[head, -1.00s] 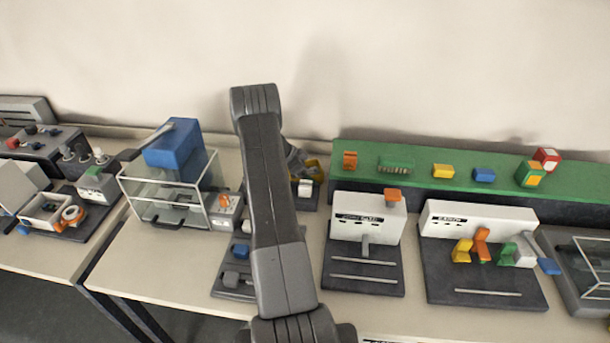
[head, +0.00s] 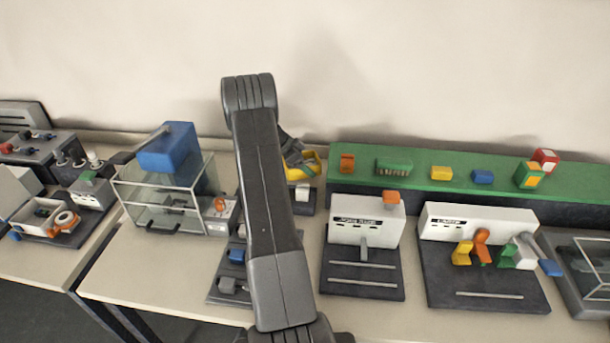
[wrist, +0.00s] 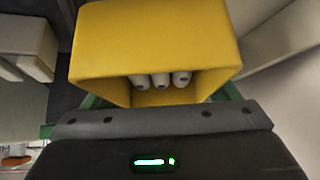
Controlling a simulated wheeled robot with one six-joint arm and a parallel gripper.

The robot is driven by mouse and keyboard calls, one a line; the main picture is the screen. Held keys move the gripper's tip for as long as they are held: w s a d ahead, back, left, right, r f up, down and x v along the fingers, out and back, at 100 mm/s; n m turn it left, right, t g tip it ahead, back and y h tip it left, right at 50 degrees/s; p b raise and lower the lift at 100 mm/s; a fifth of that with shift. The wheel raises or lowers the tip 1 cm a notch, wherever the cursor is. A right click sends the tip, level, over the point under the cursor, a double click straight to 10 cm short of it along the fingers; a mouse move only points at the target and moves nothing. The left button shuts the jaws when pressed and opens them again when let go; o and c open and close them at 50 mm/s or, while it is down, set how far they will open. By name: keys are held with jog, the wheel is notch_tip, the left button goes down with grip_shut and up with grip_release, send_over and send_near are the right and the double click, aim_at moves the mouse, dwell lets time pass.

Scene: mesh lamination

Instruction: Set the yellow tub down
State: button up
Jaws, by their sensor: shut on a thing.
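The yellow tub (wrist: 150,45) fills the upper middle of the wrist view, its opening facing the camera. Several white rounded pieces (wrist: 160,80) show inside it. In the head view the tub (head: 311,163) is partly hidden behind my arm, near the back of the table by the wall. My gripper (head: 291,149) is also mostly hidden there. I cannot tell whether the tub touches the surface under it.
A small dark-based station with a white block (head: 303,193) is just below the tub in the head view. A green shelf (head: 400,167) with small coloured blocks runs to its right. A glass box (head: 150,205) with a blue block (head: 167,148) stands to its left.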

notch_tip(320, 180, up, 13)
jog(key=s+d+n+t+y+b, duration=0.1)
jog(key=s+n+t+b, duration=0.1)
jog(key=n+t+b, duration=0.15)
jog(key=s+a+f+n+t+y+p, duration=0.1)
jog(key=s+a+f+n+t+y, duration=0.1)
jog(key=s+a+f+n+y, duration=0.2)
jog(key=shift+s+a+n, duration=1.65)
jog(key=shift+s+n, duration=0.8)
jog(key=shift+s, duration=1.2)
